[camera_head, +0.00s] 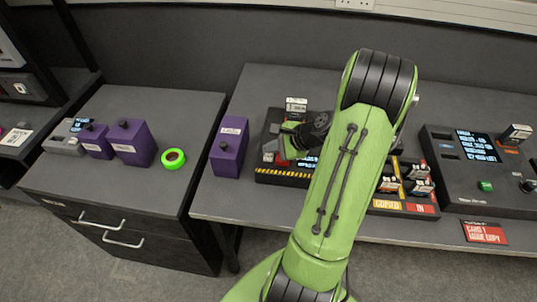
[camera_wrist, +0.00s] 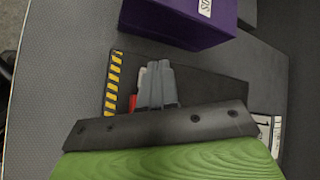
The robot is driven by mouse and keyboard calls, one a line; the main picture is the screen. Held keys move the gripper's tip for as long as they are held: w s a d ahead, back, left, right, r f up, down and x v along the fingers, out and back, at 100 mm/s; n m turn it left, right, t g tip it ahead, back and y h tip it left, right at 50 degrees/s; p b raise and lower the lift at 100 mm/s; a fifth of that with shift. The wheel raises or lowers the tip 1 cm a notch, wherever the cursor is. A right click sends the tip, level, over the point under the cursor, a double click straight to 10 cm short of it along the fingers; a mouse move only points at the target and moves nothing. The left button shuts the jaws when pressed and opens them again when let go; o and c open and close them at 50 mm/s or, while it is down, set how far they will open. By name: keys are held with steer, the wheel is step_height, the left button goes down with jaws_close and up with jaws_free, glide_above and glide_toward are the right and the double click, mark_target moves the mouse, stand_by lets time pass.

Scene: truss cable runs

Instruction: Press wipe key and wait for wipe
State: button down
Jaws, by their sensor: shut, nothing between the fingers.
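A black device (camera_head: 266,127) with a yellow-black striped front edge stands on the right-hand table. Its screen (camera_head: 307,163) shows pale blue text, partly hidden by my arm. My gripper (camera_head: 275,150) is low over the device's left part. In the wrist view, the closed grey fingers (camera_wrist: 156,68) reach over the device's dark top (camera_wrist: 210,82), with nothing held. A small red part (camera_wrist: 133,103) shows right beside the fingers; I cannot tell whether they touch it. The wipe key's label is not readable, and the fingers hide part of that area.
A purple box (camera_head: 229,147) stands close left of the device and shows in the wrist view (camera_wrist: 180,20). Labelled trays (camera_head: 404,205) with cards sit right of my arm. A second console (camera_head: 470,150) stands farther right.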

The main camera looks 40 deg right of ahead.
mark_target(271, 158)
steer(key=shift+r+p, duration=2.6)
steer(key=shift+r, duration=0.05)
steer(key=shift+f, duration=0.15)
